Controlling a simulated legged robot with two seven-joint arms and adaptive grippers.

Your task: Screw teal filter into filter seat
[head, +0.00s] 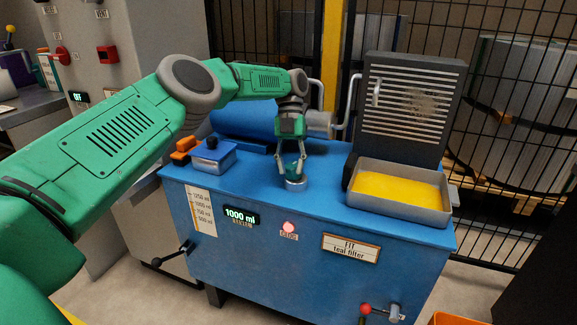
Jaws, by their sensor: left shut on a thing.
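The teal filter (294,170) is between the fingers of my left gripper (291,166), which is shut on it and points down. The filter is upright, directly above the silver filter seat (296,184) on the top of the blue machine (330,205). The filter's lower end seems to meet the seat, but I cannot tell whether it is threaded in. The fingers hide part of the filter. My right gripper is not in view.
A grey tray of yellow liquid (400,190) and a slatted dark panel (412,100) stand at the right. A blue box (213,156) and an orange piece (184,148) are at the left. A blue cylinder (245,121) lies behind. The panel front has a red-lit lamp (289,227).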

